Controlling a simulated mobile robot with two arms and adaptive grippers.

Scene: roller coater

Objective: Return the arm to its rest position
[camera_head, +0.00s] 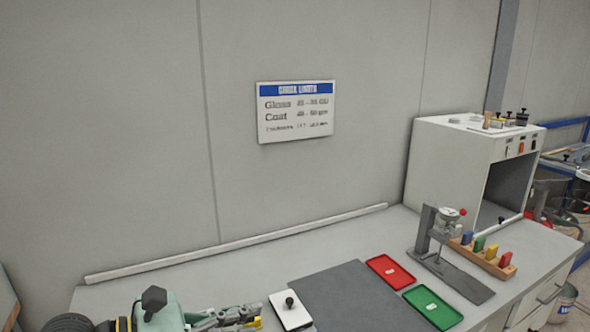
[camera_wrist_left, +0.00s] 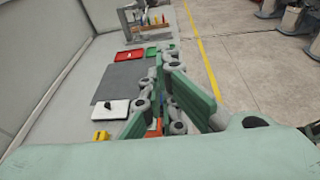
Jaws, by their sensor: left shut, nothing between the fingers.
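My left gripper (camera_head: 238,317) shows at the bottom left of the head view, low over the near left part of the worktop, partly cut by the lower edge. In the left wrist view my left gripper (camera_wrist_left: 158,75) has its fingers together with nothing held. It is beside the white plate with a black knob (camera_head: 290,310), apart from it as far as I can tell. That plate also shows in the wrist view (camera_wrist_left: 111,108). My right gripper is not in view.
The worktop (camera_head: 330,245) holds a dark grey mat (camera_head: 350,300), a red tray (camera_head: 390,271), a green tray (camera_head: 432,307), a gauge stand (camera_head: 428,230) and a block rack with coloured pieces (camera_head: 482,258). A white cabinet (camera_head: 450,170) stands at the right. A small yellow item (camera_wrist_left: 100,135) is near the gripper.

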